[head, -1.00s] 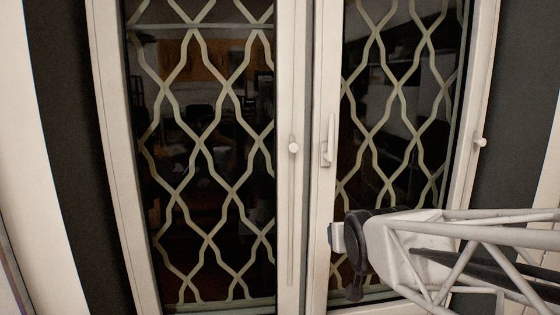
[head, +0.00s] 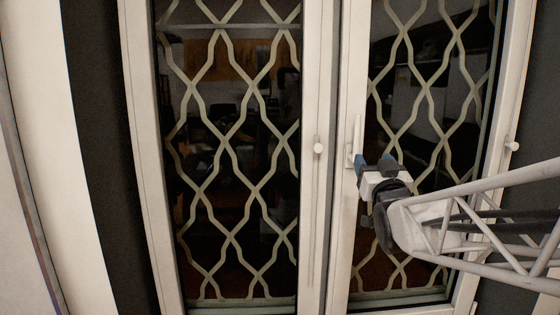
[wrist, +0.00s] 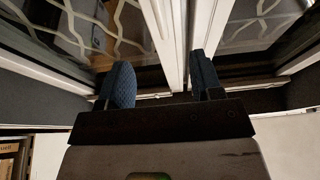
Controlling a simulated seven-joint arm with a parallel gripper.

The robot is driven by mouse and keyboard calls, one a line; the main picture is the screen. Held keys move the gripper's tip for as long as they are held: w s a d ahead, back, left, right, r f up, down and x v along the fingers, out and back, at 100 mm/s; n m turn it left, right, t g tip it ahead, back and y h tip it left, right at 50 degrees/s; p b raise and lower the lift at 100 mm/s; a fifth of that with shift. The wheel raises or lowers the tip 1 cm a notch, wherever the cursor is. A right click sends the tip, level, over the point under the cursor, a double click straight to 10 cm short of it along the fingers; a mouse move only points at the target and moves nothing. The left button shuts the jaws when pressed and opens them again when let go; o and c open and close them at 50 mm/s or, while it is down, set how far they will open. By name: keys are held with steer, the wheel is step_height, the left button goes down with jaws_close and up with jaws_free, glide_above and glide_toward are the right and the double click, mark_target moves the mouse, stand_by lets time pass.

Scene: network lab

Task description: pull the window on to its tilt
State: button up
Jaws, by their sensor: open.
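The window has two white-framed sashes with dark glass behind a pale lattice. The right sash (head: 343,230) carries a slim white handle (head: 356,133) that points up on its left stile. The left sash (head: 137,130) looks closed, and I see no clear gap at the right one. My gripper (head: 375,160) is open, with blue fingertips just right of the handle's lower end. I cannot tell whether they touch it. In the wrist view the open fingers (wrist: 162,78) stand apart with white window frame (wrist: 168,45) beyond and between them. The handle cannot be made out there.
Dark wall strips flank the window. In the wrist view, a shelf of books or boxes (wrist: 10,160) shows at lower left.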

mark_target(359, 136)
stand_by(0.4)
steer(key=shift+x, duration=6.5)
jaws_close()
steer(key=shift+s+r, duration=0.1)
steer(key=shift+s, duration=3.75)
steer(key=shift+o, duration=0.4)
jaws_free()
steer(key=shift+f, duration=0.2)
